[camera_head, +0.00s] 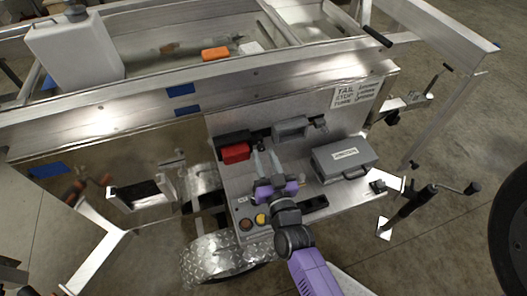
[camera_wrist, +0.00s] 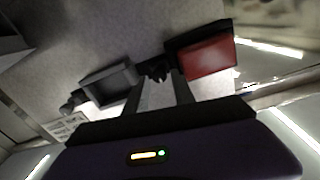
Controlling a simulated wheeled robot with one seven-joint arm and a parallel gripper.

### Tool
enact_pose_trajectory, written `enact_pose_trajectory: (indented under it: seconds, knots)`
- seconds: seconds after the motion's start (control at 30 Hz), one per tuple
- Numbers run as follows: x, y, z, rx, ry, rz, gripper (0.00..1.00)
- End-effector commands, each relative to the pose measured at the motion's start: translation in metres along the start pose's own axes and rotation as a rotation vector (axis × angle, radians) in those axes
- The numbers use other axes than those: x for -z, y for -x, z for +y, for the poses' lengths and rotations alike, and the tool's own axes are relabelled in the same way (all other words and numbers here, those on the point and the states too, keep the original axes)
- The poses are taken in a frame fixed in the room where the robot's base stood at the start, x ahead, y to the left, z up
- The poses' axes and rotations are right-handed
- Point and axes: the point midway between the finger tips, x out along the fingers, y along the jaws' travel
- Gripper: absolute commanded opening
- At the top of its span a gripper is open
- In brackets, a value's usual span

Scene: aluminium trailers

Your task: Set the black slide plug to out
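My gripper (camera_head: 266,152) is in front of the upright metal panel, its two fingers pointing at it. In the wrist view my gripper (camera_wrist: 158,85) has its fingers spread with a gap between them. A small dark part (camera_wrist: 155,72), which may be the black slide plug, shows at the fingertips, between the red block and the grey block. I cannot tell whether the fingers touch it. In the head view the fingertips largely cover this spot, so the plug's position is unclear.
A red block (camera_head: 236,153) on a black mount is left of my fingers. A grey block (camera_head: 290,128) is to their right. A grey case (camera_head: 343,158) stands on the shelf at right. Red and yellow buttons (camera_head: 260,218) are at the shelf's front left. A sign (camera_head: 355,93) is above.

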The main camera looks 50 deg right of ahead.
Motion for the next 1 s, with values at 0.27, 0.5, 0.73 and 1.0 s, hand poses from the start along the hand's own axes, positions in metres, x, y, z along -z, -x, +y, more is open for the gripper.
enact_pose_trajectory:
  seconds: [0.27,0.5,0.73,1.0]
  knots:
    - [-0.0002,-0.0136,0.0003,0.0,0.0,-0.001,0.3]
    - [-0.0003,-0.0134,0.0004,0.0,0.0,-0.001,0.19]
    - [-0.0002,-0.0133,0.0005,0.0,0.0,-0.001,0.0]
    - [0.0,-0.0132,0.0005,-0.001,0.0,0.0,0.0]
